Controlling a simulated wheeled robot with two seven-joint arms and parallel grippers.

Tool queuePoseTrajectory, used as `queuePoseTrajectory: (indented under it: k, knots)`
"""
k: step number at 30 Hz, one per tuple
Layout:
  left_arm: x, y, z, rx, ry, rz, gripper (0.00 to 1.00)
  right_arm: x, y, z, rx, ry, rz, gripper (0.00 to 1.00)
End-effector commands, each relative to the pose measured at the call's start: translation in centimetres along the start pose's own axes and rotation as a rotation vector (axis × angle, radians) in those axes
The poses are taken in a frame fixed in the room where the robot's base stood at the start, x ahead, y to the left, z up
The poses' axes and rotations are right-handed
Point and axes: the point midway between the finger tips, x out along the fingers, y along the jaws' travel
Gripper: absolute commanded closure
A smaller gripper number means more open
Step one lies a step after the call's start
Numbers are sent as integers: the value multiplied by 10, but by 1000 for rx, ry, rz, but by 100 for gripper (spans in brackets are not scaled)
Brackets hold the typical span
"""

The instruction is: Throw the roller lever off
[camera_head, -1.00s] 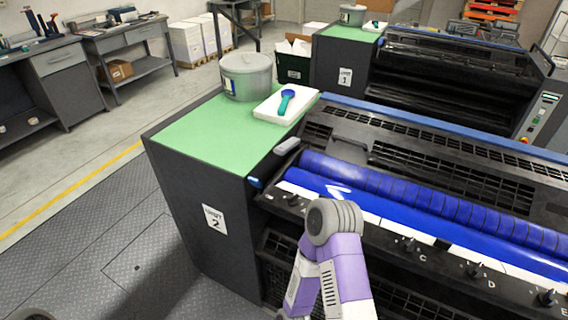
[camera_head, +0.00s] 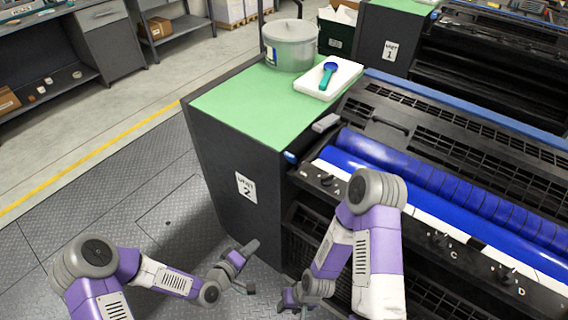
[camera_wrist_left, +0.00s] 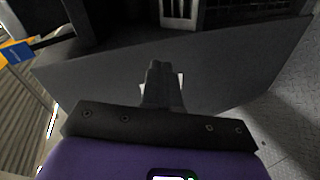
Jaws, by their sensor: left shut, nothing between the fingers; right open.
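On unit 2 in the head view, a grey lever-like handle (camera_head: 326,122) sits by the left end of the blue roller (camera_head: 440,185). A small blue-tipped part (camera_head: 291,157) sticks out at the cabinet's corner just below; I cannot tell which is the roller lever. My left gripper (camera_head: 252,246) is shut and empty, low in front of the unit's dark side panel, well below both parts. My right gripper (camera_head: 285,303) is open and low, left of my right forearm.
The green top (camera_head: 235,115) of unit 2 carries a lidded grey pot (camera_head: 290,48) and a white slab (camera_head: 342,84) with a blue-and-teal tool. A row of small knobs (camera_head: 440,240) runs along the front. Open floor lies to the left.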

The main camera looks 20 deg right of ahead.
Motion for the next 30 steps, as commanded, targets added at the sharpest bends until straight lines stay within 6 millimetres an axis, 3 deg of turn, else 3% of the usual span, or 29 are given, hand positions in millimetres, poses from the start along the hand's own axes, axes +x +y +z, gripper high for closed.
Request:
queuePoseTrajectory:
  k: [1, 3, 6, 9, 13, 23, 30]
  knots:
    - [6, 37, -12, -46, 35, 146, 100, -6, -2, 0, 0, 0, 0, 57]
    - [7, 81, -25, -109, 60, 335, 100, -9, -3, 0, 0, 0, 0, 57]
    - [-1, 128, -36, -185, 62, 547, 100, -12, -5, 0, 0, 0, 0, 57]
    - [-10, 153, -42, -230, 48, 675, 100, -14, -5, 1, 0, 0, 0, 57]
    - [-14, 164, -44, -253, 37, 735, 100, -14, -5, 1, 0, 0, 0, 57]
    - [-13, 165, -44, -251, 36, 734, 100, -14, -5, 1, 0, 0, 0, 57]
    - [10, 185, -47, -248, 36, 735, 100, -14, -5, 1, 0, 0, 0, 57]
